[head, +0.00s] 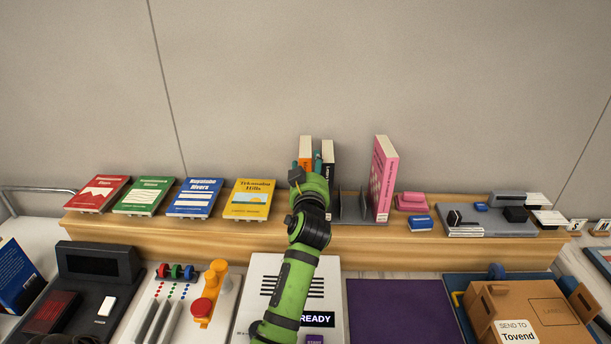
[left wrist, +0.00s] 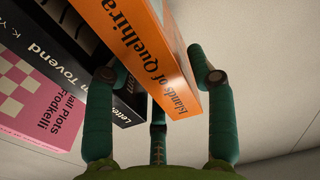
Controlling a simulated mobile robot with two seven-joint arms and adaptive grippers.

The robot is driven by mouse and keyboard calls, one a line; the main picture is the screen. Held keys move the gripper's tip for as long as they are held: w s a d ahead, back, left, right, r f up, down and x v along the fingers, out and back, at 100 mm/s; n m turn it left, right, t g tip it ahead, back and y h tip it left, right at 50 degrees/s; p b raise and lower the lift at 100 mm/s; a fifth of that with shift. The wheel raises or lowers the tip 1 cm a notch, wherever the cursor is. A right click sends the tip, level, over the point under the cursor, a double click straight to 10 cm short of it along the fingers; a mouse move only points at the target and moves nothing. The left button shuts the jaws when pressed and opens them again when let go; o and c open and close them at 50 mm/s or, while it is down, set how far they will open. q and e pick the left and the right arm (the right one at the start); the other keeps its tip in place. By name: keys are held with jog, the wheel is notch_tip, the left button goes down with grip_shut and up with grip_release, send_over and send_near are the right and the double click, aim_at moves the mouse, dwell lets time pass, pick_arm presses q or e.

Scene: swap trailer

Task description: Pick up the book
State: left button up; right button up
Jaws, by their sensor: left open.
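An orange book (head: 305,144) stands upright on the wooden shelf, partly hidden behind my left gripper (head: 306,165). In the left wrist view the orange book (left wrist: 172,55), titled "Islands of Quelhira", lies between the spread fingers of my left gripper (left wrist: 160,78), which is open. Its right finger is beside the orange cover; its left finger overlaps the black book (left wrist: 70,60) next to it. Whether any finger touches a book I cannot tell. The black book (head: 327,150) also stands at the right in the head view. A pink book (head: 385,180) stands further right. My right gripper is not in view.
Red (head: 97,192), green (head: 144,195), blue (head: 195,197) and yellow (head: 249,199) books lie tilted on the shelf (head: 190,235) at left. A grey bookend (head: 352,207) stands near the black book. A cardboard box (head: 525,315) and devices fill the lower counter.

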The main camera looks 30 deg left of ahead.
pick_arm(q)
jog(key=p+x, duration=0.1)
jog(key=x, duration=0.3)
jog(key=shift+a, duration=0.15)
grip_shut()
